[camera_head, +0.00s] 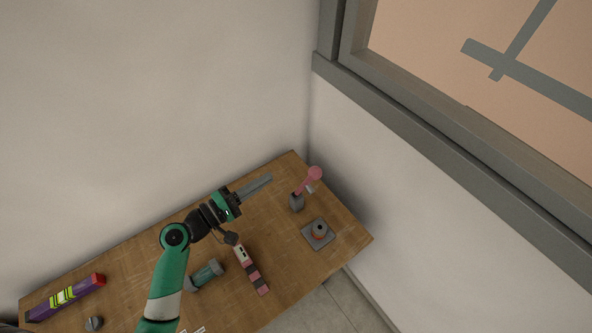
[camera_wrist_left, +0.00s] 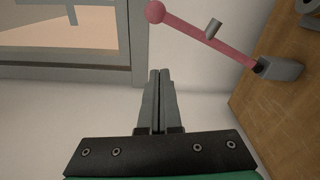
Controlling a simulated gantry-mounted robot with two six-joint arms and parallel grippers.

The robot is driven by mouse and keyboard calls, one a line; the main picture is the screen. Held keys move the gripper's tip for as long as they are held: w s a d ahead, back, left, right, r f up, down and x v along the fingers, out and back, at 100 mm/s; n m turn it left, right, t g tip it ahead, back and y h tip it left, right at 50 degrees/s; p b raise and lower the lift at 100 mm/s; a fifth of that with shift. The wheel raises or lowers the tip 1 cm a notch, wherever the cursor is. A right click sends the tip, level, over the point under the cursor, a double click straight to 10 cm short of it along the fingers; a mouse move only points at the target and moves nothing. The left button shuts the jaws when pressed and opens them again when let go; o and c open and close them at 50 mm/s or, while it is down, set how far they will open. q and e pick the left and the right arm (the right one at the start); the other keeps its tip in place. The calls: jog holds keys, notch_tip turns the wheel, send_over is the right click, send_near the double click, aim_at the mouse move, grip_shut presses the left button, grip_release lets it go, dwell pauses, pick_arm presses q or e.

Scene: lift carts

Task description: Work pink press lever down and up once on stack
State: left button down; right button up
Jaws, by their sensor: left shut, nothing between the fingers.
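The pink press lever (camera_head: 308,181) stands on a grey base (camera_head: 296,202) near the far right end of the table, its arm raised at a slant and ending in a round pink knob. It also shows in the left wrist view as a pink lever (camera_wrist_left: 190,30) with a small grey peg on it.
The wooden table (camera_head: 280,260) meets walls at the back and right. A purple box (camera_head: 66,298) and a grey knob (camera_head: 94,323) are at left.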

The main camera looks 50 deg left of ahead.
pick_arm(q)
jog(key=w+d+p, duration=0.2)
jog(key=w+d, duration=0.2)
jog(key=w, duration=0.3)
jog(key=shift+w+r, duration=0.3)
jog(key=shift+w, duration=0.05)
pick_arm(e)
notch_tip(320, 180, up, 2)
jog(key=shift+r, duration=0.15)
pick_arm(q)
jog(key=shift+d, duration=0.15)
